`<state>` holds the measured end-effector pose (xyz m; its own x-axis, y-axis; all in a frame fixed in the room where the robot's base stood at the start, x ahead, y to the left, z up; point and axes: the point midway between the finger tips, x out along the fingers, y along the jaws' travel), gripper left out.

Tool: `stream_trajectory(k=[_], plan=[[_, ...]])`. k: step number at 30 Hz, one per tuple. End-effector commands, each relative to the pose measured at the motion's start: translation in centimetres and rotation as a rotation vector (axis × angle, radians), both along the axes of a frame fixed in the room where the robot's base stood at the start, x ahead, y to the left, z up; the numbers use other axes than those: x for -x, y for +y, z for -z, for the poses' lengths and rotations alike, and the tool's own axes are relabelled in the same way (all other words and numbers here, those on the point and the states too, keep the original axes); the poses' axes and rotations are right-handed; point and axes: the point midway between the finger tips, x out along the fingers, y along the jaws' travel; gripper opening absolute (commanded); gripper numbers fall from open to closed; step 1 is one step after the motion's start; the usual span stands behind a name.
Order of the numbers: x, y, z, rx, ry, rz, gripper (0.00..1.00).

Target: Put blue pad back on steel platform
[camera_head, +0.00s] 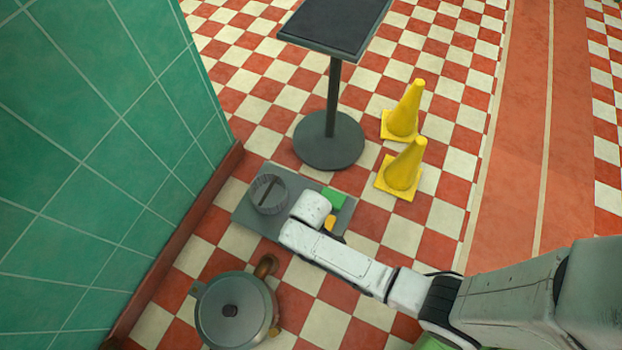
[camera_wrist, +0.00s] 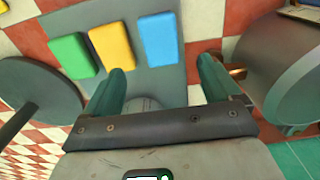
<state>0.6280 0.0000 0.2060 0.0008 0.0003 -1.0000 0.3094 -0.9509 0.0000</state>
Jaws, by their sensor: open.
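The grey steel platform (camera_head: 256,222) lies on the floor; in the wrist view it (camera_wrist: 193,22) bears a row of three pads. The blue pad (camera_wrist: 160,39) is flat on it, at the right end of the row, beside the yellow pad (camera_wrist: 112,46) and the green pad (camera_wrist: 72,55). The blue pad is hidden behind my arm in the head view. My gripper (camera_wrist: 162,69) is open over the platform, its fingertips just below the blue and yellow pads in the wrist picture. Nothing is held between the fingers.
A round ridged grey piece (camera_head: 267,194) sits on the platform's left part. A lidded kettle (camera_head: 226,312) stands close in front. A pedestal table (camera_head: 330,150) and two yellow cones (camera_head: 405,165) stand behind. A green tiled wall (camera_head: 90,150) bounds the left.

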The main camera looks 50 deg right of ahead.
Motion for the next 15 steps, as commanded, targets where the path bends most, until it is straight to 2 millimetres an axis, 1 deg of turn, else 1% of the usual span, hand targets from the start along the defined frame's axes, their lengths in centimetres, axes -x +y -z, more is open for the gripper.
stream_trajectory(k=[1,3,11,14,15], plan=[[0.1,0.0,-0.8,0.000,0.001,0.000,0.90],[0.1,0.0,-1.2,0.000,0.001,0.000,0.90],[0.1,-0.2,-1.7,0.000,-0.001,0.006,0.90],[0.5,-0.8,-3.2,-0.002,-0.010,0.035,0.90],[0.8,-1.3,-4.1,-0.002,-0.014,0.054,0.90]])
